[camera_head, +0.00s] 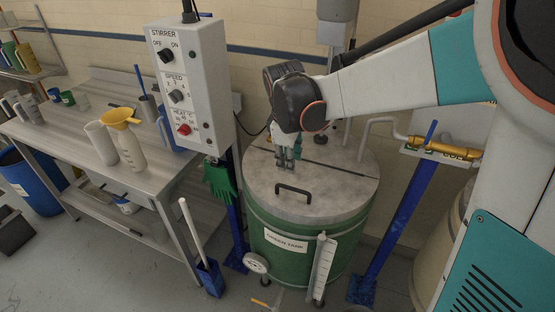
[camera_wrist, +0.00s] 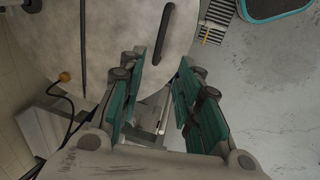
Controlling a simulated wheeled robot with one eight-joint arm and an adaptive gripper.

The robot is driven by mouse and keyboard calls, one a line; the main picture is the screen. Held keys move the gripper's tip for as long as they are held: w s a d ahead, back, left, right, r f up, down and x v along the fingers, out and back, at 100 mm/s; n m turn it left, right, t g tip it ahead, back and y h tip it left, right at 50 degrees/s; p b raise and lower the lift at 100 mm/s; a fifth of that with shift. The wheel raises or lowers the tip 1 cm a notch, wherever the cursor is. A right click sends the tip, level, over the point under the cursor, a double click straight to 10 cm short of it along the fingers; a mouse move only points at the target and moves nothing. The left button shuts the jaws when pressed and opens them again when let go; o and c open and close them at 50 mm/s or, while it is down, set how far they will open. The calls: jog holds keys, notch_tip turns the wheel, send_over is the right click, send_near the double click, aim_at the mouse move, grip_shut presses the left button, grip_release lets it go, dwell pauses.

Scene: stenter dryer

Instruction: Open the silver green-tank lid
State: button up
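The green tank (camera_head: 290,250) stands in the middle of the head view with its "GREEN TANK" label facing me. Its silver lid (camera_head: 330,195) lies flat on top, with a seam across it and a dark bar handle (camera_head: 293,190) on the front part. My gripper (camera_head: 286,163) is above the lid, pointing down, behind and slightly left of the handle. In the wrist view my gripper (camera_wrist: 161,70) has its teal-padded fingers spread apart with nothing between them. The handle (camera_wrist: 163,32) shows ahead of the fingertips there, apart from them, on the lid (camera_wrist: 115,35).
A stirrer control box (camera_head: 187,85) on a blue post stands left of the tank. A metal bench (camera_head: 95,150) with jugs and a yellow funnel is further left. A pipe with a brass valve (camera_head: 445,147) is on the right.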

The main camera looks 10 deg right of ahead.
aim_at(291, 189)
jog(key=f, duration=0.4)
jog(key=w+d+f+b, duration=0.1)
jog(key=f, duration=0.3)
jog(key=w+f+b, duration=0.1)
jog(key=f, duration=0.3)
jog(key=shift+d+f, duration=0.25)
jog(key=shift+f, duration=0.1)
jog(key=shift+c, duration=0.5)
grip_shut()
